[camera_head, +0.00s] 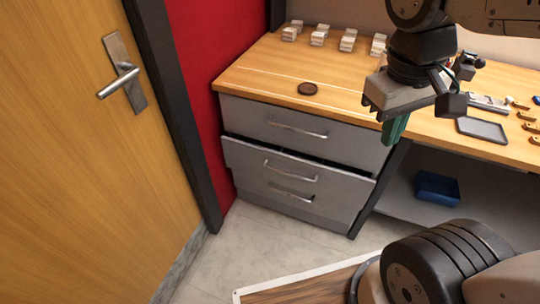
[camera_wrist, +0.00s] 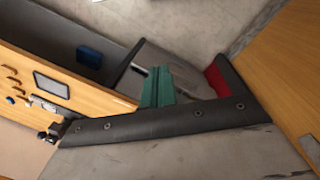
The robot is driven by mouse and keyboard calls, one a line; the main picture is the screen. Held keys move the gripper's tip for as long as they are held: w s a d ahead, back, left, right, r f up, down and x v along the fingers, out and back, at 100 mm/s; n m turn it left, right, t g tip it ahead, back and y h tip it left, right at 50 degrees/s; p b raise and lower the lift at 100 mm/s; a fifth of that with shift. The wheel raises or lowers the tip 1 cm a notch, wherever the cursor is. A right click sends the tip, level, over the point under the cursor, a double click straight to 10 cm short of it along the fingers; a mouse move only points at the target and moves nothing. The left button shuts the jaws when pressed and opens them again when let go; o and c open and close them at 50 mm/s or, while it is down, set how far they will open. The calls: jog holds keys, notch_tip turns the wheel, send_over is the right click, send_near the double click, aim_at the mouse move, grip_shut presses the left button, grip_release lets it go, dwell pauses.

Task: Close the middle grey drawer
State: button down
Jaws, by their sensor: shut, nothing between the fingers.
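The middle grey drawer (camera_head: 240,162) is in the cabinet under the wooden worktop in the head view. Its front stands out slightly, with a dark gap along its upper edge, and it has a metal bar handle (camera_head: 290,173). The top drawer (camera_head: 255,122) above it looks shut. A lower handle (camera_head: 291,193) shows just below. My gripper (camera_head: 393,132) hangs up and to the right of the drawers, near the worktop's front edge, apart from the middle drawer. Its green fingers (camera_wrist: 157,84) are shut and empty. In the wrist view the middle drawer cannot be made out clearly.
The worktop (camera_head: 262,80) holds white blocks (camera_head: 319,37), a dark round disc (camera_head: 308,88) and a grey tray (camera_head: 482,129). A blue bin (camera_head: 437,187) sits on the low shelf at right. A wooden door (camera_head: 80,170) stands at left. Floor before the drawers is clear.

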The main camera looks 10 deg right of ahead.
aim_at(275, 155)
jog(key=w+d+f+n+g+h, duration=0.1)
jog(key=w+f+n+h, duration=0.25)
jog(key=w, duration=0.45)
jog(key=w+d+f+n+g+h, duration=0.1)
jog(key=w+f+n+g+h, duration=0.2)
jog(key=w, duration=0.4)
jog(key=w+a+f+n+t+h, duration=0.4)
jog(key=w+a+f+n+h, duration=0.15)
jog(key=w+f, duration=0.4)
jog(key=w+a+f+n+t+y, duration=0.1)
jog(key=a+f+n+t, duration=0.4)
jog(key=f, duration=0.6)
jog(key=w+a+f+n+t+y, duration=0.15)
jog(key=a+f+n+t, duration=0.35)
jog(key=f, duration=0.6)
jog(key=w+a+f+n+t, duration=0.2)
jog(key=a+f+n+t, duration=0.3)
jog(key=f, duration=0.5)
jog(key=shift+n, duration=0.4)
jog(key=x, duration=0.9)
jog(key=f+x, duration=0.1)
jog(key=x, duration=0.3)
jog(key=shift+d, duration=0.6)
jog(key=shift+w, duration=0.1)
